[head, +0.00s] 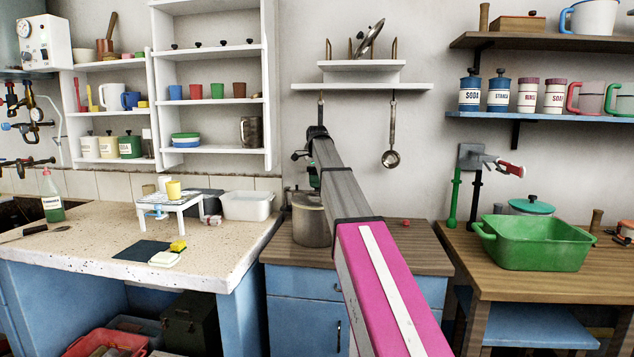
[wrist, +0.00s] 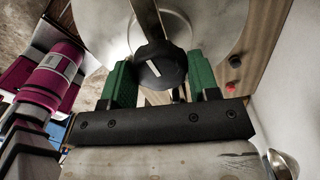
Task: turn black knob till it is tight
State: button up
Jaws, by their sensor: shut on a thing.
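The black knob (wrist: 160,66) with a white mark shows in the wrist view, over the round metal lid (wrist: 95,20) of a pot and below a metal bar. My gripper (wrist: 161,74) has its green fingers on either side of the knob and is shut on it. In the head view the metal pot (head: 311,222) stands on the wooden top of the middle cabinet. My gripper (head: 314,178) is just above it, and the knob is too small or hidden there to make out.
A small red object (head: 406,222) lies on the wooden top (head: 425,252) right of the pot. A ladle (head: 391,150) hangs on the wall behind. A white tub (head: 247,206) stands left, and a green basin (head: 535,245) right.

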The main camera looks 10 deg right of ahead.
jog(key=shift+m, duration=0.9)
jog(key=o, duration=0.9)
jog(key=shift+f, duration=0.1)
notch_tip(320, 180, up, 11)
jog(key=shift+f, duration=0.1)
jog(key=shift+s, duration=0.1)
